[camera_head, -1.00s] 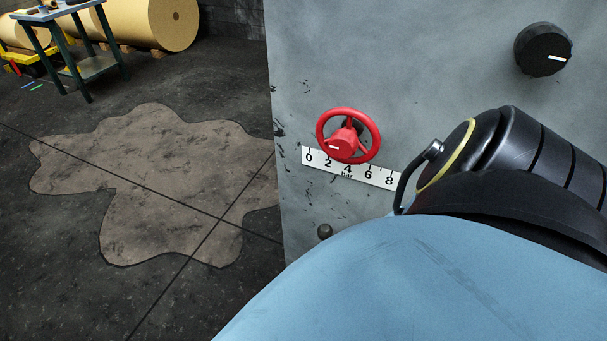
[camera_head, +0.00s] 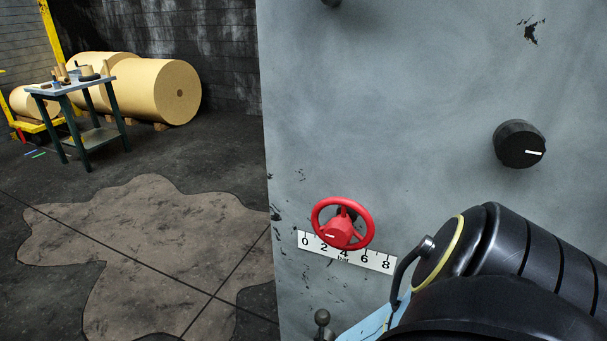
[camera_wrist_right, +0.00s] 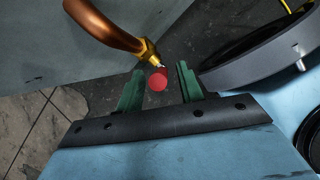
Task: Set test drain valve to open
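In the right wrist view, a copper pipe with a brass fitting (camera_wrist_right: 145,50) comes in from the top left. A red round end (camera_wrist_right: 158,82) shows just beyond its tip; I cannot tell if it is the test drain valve's handle. My right gripper (camera_wrist_right: 160,88) is open, its green fingers on either side of the red end, with visible gaps in the picture. Whether the red end is at fingertip depth is unclear. In the head view, my arm covers the lower right and no gripper shows. No valve is clearly identifiable as the test drain there.
A grey panel (camera_head: 400,120) carries a red handwheel (camera_head: 342,224) above a 0 to 8 bar scale (camera_head: 375,259), a black knob (camera_head: 519,144) and a small dark ball knob (camera_head: 322,317). A work table (camera_head: 70,88) and paper rolls (camera_head: 160,92) stand far left. Floor between is open.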

